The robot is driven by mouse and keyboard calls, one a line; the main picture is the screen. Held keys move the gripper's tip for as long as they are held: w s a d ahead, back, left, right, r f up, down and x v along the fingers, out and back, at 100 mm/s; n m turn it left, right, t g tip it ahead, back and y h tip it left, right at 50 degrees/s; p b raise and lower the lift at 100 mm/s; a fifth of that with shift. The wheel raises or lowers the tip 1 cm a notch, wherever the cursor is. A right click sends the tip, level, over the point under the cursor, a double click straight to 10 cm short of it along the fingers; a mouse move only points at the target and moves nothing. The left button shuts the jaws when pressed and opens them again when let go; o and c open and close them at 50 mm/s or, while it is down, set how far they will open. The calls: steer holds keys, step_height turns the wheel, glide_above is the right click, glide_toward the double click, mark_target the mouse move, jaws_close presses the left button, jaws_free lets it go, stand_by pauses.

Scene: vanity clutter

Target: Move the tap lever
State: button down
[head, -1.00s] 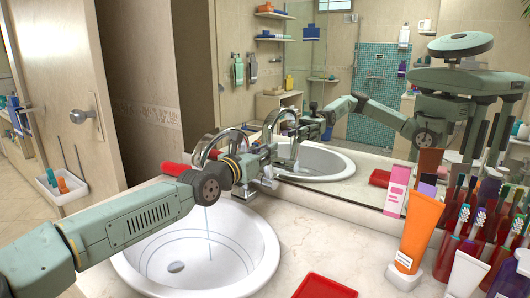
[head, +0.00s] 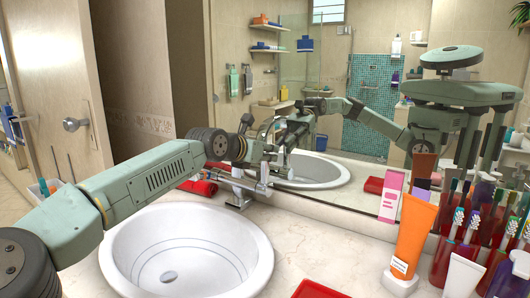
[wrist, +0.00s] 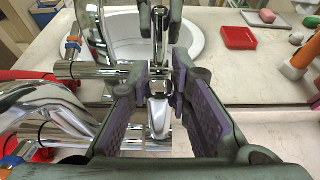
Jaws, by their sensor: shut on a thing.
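The chrome tap (head: 238,192) stands at the back rim of the white basin (head: 120,250), partly hidden behind my arm. My gripper (head: 266,168) is at the tap, in front of the mirror. In the wrist view my gripper (wrist: 165,90) has its two purple-padded fingers on either side of the chrome tap lever (wrist: 159,118) and is shut on it. The curved chrome spout (wrist: 92,28) rises at the upper left of that view. The exact contact between the pads and the lever is hard to see. No water stream shows in the basin now.
A mirror (head: 340,140) stands close behind the tap. A rolled red towel (head: 199,187) lies left of the tap. A red tray (head: 318,290), an orange tube (head: 413,235) and several toothbrushes stand at the right.

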steer(key=shift+f, duration=0.1)
steer(key=c, duration=1.4)
jaws_free()
steer(key=shift+c, duration=0.2)
steer(key=shift+s+a, duration=0.15)
steer(key=v, duration=1.1)
steer(key=shift+s+a+r, duration=0.15)
steer(key=shift+s+r, duration=0.05)
steer(key=shift+s, duration=0.1)
